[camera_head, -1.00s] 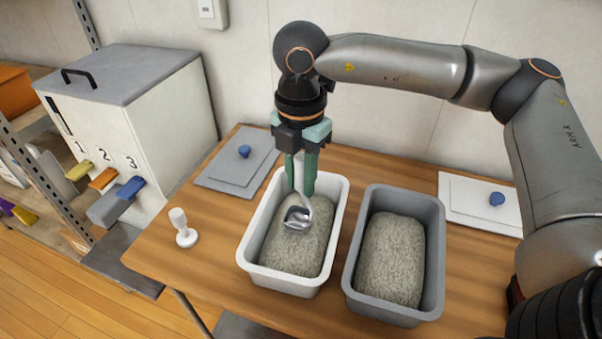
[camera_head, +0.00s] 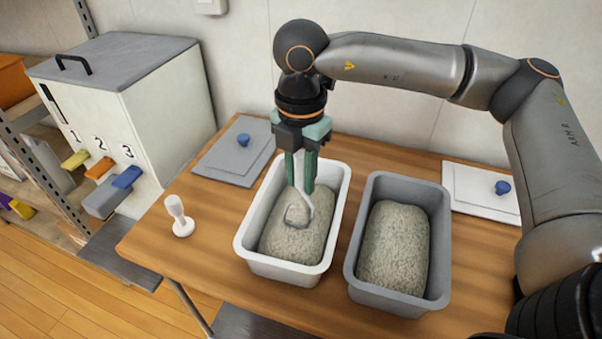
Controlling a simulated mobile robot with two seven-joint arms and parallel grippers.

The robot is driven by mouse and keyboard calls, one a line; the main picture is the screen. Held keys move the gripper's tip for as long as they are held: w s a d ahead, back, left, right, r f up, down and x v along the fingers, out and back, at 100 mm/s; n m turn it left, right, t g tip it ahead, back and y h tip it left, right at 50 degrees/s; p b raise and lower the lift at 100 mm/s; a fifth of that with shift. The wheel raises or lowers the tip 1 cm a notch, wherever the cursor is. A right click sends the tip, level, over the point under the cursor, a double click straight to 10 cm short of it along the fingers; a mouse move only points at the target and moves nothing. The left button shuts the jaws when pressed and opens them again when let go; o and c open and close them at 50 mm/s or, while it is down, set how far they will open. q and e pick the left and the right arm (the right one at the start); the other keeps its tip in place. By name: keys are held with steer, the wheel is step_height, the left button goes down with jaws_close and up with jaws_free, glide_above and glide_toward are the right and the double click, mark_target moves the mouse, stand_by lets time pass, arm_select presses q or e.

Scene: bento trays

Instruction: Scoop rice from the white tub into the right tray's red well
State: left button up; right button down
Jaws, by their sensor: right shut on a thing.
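The white tub (camera_head: 241,243) stands on the wooden table and holds a mound of greyish rice (camera_head: 284,240). My right gripper (camera_head: 300,178) is above the tub, pointing down, shut on the handle of a metal scoop (camera_head: 300,206). The scoop's bowl is down at the rice, and only its rim and handle show; the rest looks sunk in the rice. The right tray and its red well are not in view. My left gripper is not in view.
A grey tub (camera_head: 440,262) with rice stands right of the white one. A grey lid (camera_head: 222,166) and a white lid (camera_head: 462,211) lie behind. A white stamp-like object (camera_head: 181,222) stands left. A numbered white box (camera_head: 150,110) is at the left.

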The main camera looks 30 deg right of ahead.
mark_target(301, 154)
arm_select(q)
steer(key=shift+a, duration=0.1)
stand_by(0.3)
arm_select(e)
step_height(301, 154, up, 5)
steer(key=p, duration=0.3)
steer(key=shift+f, duration=0.15)
step_height(301, 154, up, 5)
steer(key=p, duration=0.3)
steer(key=shift+r, duration=0.3)
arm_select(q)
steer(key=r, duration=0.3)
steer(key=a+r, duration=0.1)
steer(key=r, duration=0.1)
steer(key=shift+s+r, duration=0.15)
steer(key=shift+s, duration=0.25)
